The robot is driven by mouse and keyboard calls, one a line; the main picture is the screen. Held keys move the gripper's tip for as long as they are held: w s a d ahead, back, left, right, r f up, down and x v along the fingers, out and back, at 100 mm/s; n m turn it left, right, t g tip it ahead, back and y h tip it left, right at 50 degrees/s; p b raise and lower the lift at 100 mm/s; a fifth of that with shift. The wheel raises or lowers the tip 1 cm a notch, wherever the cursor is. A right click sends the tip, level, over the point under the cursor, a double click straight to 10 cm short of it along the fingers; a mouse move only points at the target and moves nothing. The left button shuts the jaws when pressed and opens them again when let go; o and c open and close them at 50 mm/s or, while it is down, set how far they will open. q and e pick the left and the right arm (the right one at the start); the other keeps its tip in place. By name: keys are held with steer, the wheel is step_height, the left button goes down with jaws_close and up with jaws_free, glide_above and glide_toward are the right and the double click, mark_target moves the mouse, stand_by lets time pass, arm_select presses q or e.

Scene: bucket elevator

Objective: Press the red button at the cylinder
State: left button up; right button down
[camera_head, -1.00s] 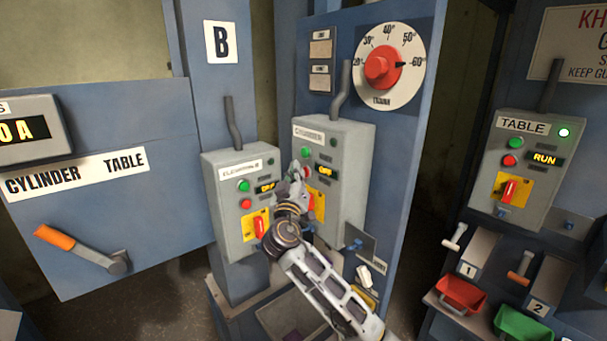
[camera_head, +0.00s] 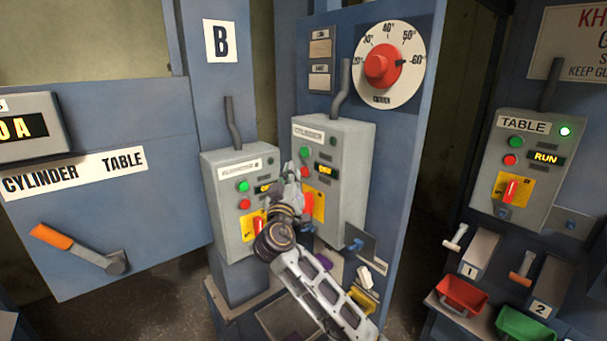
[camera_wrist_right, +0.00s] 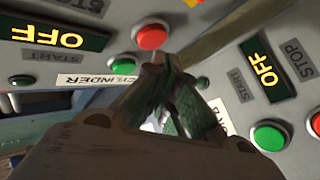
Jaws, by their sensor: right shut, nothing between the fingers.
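The cylinder control box (camera_head: 348,160) is grey, with a green button (camera_head: 305,152) above a red button (camera_head: 305,171). My right gripper (camera_head: 291,170) is shut and empty, its fingertips just left of the red button in the head view. In the right wrist view the shut fingertips (camera_wrist_right: 160,66) are close below the cylinder's red button (camera_wrist_right: 150,36), near its green button (camera_wrist_right: 123,66). I see no clear contact with the red button. The cylinder display (camera_wrist_right: 55,37) reads OFF. My left gripper is not in view.
The elevator B box (camera_head: 225,215) stands directly left, its display (camera_wrist_right: 264,69) reading OFF. Rotary switches on yellow plates sit low on both boxes. A red dial (camera_head: 382,68) is above. The table box (camera_head: 520,170) at right reads RUN.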

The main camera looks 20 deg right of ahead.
steer(key=shift+s+a+b, duration=0.3)
steer(key=shift+a+b, duration=0.05)
steer(key=shift+a, duration=0.4)
steer(key=shift+s+a+b, duration=0.35)
steer(key=shift+a+b, duration=0.05)
steer(key=shift+a, duration=0.4)
steer(key=shift+s+a+b, duration=0.3)
steer(key=shift+a+b, duration=0.05)
steer(key=shift+a, duration=0.4)
